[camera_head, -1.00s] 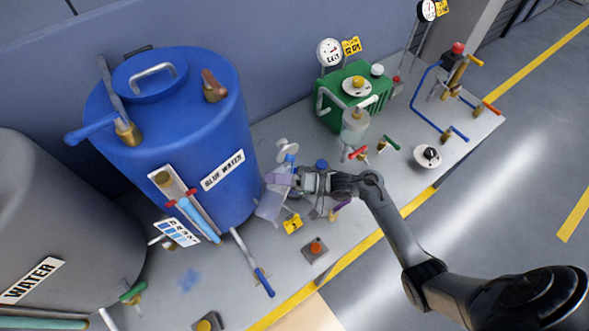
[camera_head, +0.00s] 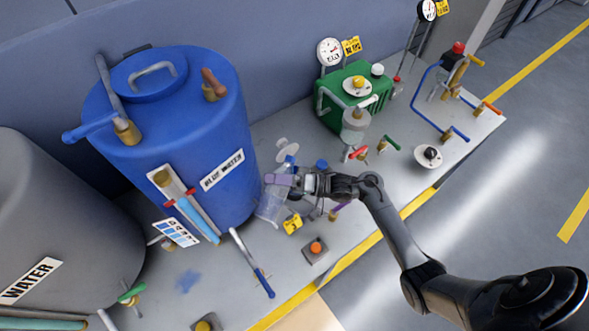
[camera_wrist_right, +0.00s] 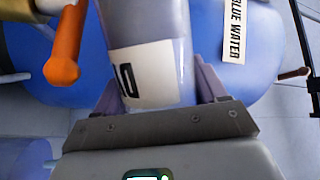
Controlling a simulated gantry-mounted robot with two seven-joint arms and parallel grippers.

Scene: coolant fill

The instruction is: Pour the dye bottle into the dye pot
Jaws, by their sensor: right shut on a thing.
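My right gripper (camera_head: 282,181) is in front of the blue tank and shut on the dye bottle (camera_wrist_right: 150,25). In the right wrist view the bottle is a grey, see-through cylinder with a white label, between the mauve fingers. Only part of the label shows. In the head view a clear vessel (camera_head: 270,208) shows just below the fingers. I cannot tell whether it is part of the held bottle or a separate vessel. I cannot pick out the dye pot with certainty. My left gripper is not in view.
The blue tank (camera_head: 180,140) labelled BLUE WATER stands behind the gripper, and a grey WATER tank (camera_head: 50,220) at left. A green box (camera_head: 345,105) with a gauge, and valves, stand at right. A blue-handled rod (camera_head: 252,265) and an orange button (camera_head: 316,247) are in front.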

